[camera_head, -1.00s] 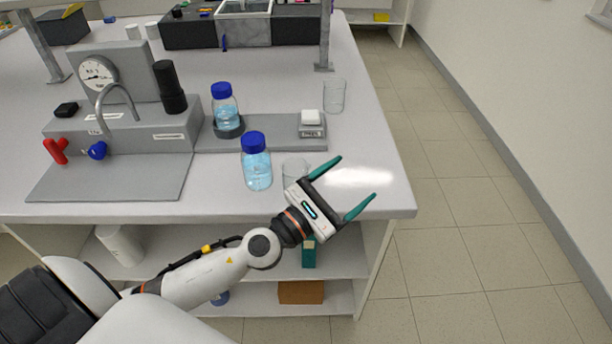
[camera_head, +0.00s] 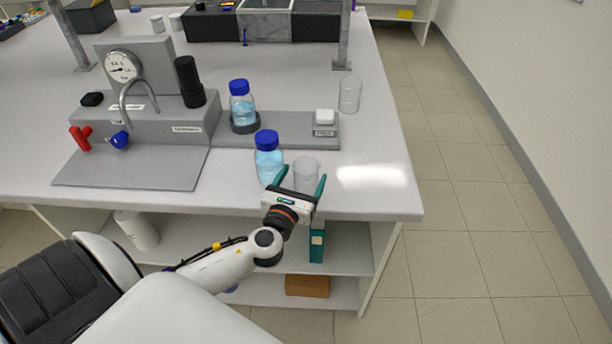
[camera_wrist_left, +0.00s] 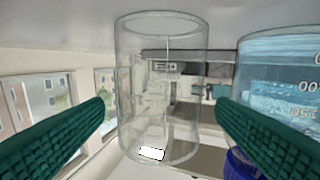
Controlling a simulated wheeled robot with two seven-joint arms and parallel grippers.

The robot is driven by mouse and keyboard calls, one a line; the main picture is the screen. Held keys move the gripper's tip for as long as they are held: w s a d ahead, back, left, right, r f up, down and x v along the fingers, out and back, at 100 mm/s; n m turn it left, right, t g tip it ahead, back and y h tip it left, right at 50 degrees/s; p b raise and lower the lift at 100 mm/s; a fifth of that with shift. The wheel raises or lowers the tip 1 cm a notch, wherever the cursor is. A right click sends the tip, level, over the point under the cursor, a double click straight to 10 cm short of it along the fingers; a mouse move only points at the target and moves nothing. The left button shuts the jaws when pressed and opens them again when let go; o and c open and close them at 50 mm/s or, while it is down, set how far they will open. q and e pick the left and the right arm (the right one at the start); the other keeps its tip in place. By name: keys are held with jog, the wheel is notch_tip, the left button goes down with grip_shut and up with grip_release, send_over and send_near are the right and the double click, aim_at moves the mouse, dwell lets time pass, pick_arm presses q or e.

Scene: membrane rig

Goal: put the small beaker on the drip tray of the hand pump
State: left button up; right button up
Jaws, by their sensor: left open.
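A clear glass beaker (camera_head: 306,168) stands near the front edge of the bench, just right of a blue-capped bottle (camera_head: 268,160). It looks smaller than the other clear beaker (camera_head: 349,96) farther back. My left gripper (camera_head: 302,175) is open, with its teal fingers on either side of the near beaker. In the left wrist view the beaker (camera_wrist_left: 160,90) shows between the two fingers, not visibly gripped. The hand pump (camera_head: 150,117) has a gauge, a curved spout and red and blue knobs. Its flat grey drip tray (camera_head: 130,170) lies in front and is empty. My right gripper is out of view.
The blue-capped bottle stands close beside my left finger; it also shows in the left wrist view (camera_wrist_left: 285,85). Another blue-capped bottle (camera_head: 242,108) sits in a dark ring on a grey plate (camera_head: 275,130). A small scale (camera_head: 325,128) stands at that plate's right end.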

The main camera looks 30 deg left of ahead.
aim_at(310, 166)
pick_arm(q)
jog(key=x, duration=0.4)
jog(key=shift+w+f+p, duration=0.4)
jog(key=c, duration=1.2)
